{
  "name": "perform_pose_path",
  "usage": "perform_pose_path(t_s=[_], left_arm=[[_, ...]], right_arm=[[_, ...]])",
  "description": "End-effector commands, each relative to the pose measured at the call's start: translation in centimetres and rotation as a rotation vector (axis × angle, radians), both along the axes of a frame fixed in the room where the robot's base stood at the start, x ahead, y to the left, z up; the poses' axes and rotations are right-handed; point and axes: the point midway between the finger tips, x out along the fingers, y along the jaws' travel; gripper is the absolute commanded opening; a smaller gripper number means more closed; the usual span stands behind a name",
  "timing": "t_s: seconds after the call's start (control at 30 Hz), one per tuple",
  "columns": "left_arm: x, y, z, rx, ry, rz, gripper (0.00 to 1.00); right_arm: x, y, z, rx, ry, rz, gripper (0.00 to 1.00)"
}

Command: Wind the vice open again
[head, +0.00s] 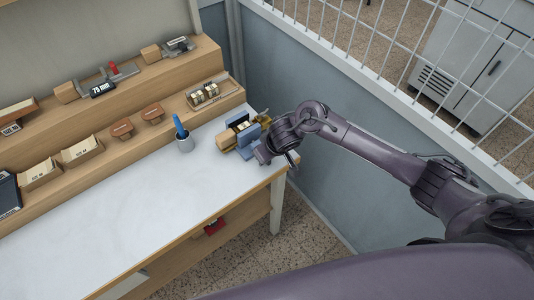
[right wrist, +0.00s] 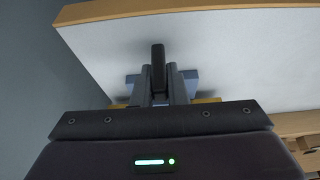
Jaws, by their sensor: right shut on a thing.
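The vice (head: 243,150), with blue metal parts and tan blocks, sits at the right end of the white workbench. My right gripper (head: 268,155) is at its front side, partly hiding it. In the right wrist view, the fingers (right wrist: 160,92) are shut on a dark upright bar, the vice handle (right wrist: 158,62). Blue parts of the vice (right wrist: 191,76) show behind the fingers. How far apart the jaws stand is hard to tell. My left gripper is not in view.
Wooden shelves (head: 150,80) with stamps, a caliper and small boxes run along the back. The bench front (head: 100,235) is clear. A wall with a white railing (head: 390,70) stands right.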

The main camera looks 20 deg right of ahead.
Motion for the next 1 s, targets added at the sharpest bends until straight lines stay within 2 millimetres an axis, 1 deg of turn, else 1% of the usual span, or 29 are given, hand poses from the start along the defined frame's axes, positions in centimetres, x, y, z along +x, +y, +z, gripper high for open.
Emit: perform_pose_path(t_s=[0.17, 0.37, 0.53, 0.67, 1.0], left_arm=[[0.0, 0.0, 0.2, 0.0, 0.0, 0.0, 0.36], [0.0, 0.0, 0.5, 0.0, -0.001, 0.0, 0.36], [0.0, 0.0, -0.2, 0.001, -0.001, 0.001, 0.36], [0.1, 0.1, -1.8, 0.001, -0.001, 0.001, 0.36], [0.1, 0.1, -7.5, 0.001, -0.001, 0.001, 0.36]], right_arm=[[0.0, 0.1, 0.1, -0.038, -0.014, -0.002, 0.0], [-0.2, 0.3, 0.0, -0.147, -0.051, -0.001, 0.0], [-0.2, 0.5, -0.4, -0.285, -0.102, -0.001, 0.0], [-0.2, 0.6, -0.7, -0.4, -0.146, 0.002, 0.0], [-0.2, 0.8, -1.1, -0.68, -0.25, 0.001, 0.0]])
